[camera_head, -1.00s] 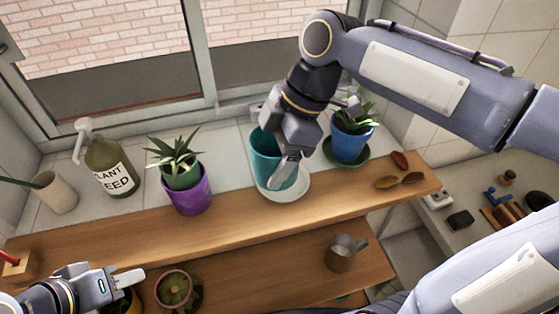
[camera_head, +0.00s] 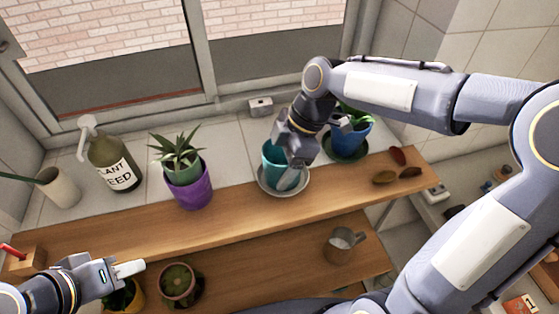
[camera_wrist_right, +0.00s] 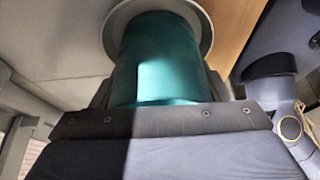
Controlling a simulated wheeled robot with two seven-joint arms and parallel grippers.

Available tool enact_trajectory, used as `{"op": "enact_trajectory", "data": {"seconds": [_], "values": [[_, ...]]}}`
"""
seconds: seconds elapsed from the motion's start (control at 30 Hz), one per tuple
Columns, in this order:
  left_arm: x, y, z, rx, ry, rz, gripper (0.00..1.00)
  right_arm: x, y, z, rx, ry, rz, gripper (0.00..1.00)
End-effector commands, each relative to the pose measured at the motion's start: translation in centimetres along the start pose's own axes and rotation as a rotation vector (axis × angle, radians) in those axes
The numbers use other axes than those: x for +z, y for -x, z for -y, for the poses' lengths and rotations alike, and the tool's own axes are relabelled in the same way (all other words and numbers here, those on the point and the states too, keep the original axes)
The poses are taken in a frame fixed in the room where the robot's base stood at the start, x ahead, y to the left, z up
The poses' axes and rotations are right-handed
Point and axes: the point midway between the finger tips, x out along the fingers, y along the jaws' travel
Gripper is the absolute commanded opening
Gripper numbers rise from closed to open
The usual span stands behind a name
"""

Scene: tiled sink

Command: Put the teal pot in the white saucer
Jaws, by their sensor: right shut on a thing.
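The teal pot (camera_head: 272,158) is upright over the middle of the white saucer (camera_head: 302,187) on the upper wooden shelf. In the right wrist view the teal pot (camera_wrist_right: 158,65) has the saucer's rim (camera_wrist_right: 118,22) around its far end. Whether its base touches the saucer cannot be seen. My right gripper (camera_head: 287,175) is shut on the pot's wall, with one finger in front of it. My left gripper (camera_head: 128,269) is low at the left, away from the pot; only one finger shows clearly.
A blue pot with a plant (camera_head: 350,137) stands close right of my right gripper. A purple pot (camera_head: 190,193) and a plant-feed bottle (camera_head: 113,165) stand to the left. Wooden spoons (camera_head: 384,177) lie at the right. A metal cup (camera_head: 340,243) is on the lower shelf.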

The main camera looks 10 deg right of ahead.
Motion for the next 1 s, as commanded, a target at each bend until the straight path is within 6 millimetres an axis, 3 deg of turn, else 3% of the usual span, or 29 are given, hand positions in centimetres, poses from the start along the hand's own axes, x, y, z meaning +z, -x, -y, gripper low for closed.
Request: {"op": "enact_trajectory", "data": {"seconds": [0.1,0.13,0.27,0.67,1.0], "values": [[0.2,-0.3,0.2,0.0,0.0,0.0,0.36,0.1,-0.3,0.0,0.001,0.0,0.0,0.45],[0.1,-0.2,0.1,0.0,0.0,0.0,0.36,0.1,-0.2,0.0,0.0,0.0,0.0,0.74],[0.1,-0.2,0.1,0.0,0.0,0.0,0.36,0.1,-0.2,0.0,0.0,0.0,0.0,0.91],[0.0,0.0,0.0,0.0,0.0,0.0,0.36,0.0,0.6,-0.1,0.003,0.0,0.0,0.92],[0.2,-0.4,0.2,0.0,0.0,0.0,0.36,0.0,7.3,-0.1,0.006,0.001,-0.001,0.92]]}}
